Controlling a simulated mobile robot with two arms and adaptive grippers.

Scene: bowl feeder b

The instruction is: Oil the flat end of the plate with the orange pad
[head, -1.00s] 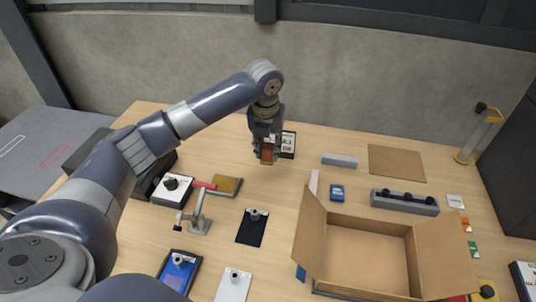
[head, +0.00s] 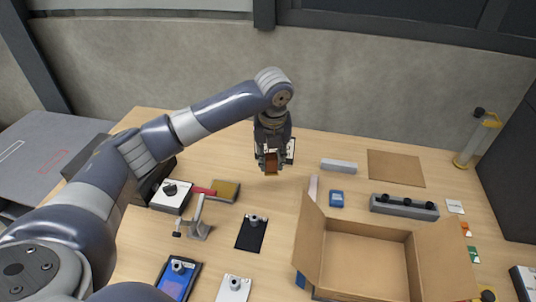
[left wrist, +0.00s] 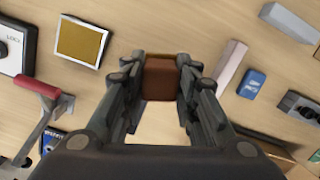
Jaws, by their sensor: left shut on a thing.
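My left gripper (head: 271,160) is shut on an orange-brown block, which looks like the orange pad (head: 271,165), and holds it above the back middle of the table. In the left wrist view the pad (left wrist: 160,78) sits between the two fingers. Which thing is the plate I cannot tell. A black plate-like piece with a metal knob (head: 251,234) lies on the table in front, and a white one (head: 233,290) lies nearer. A shallow tray with a gold-brown surface (head: 225,190) lies to the left of the gripper. My right gripper is not in view.
A red-handled clamp (head: 200,215) stands left of the black piece, near a white box with a black knob (head: 171,195). An open cardboard box (head: 365,255) fills the front right. A grey bar (head: 339,166) and blue box (head: 336,198) lie right of the gripper.

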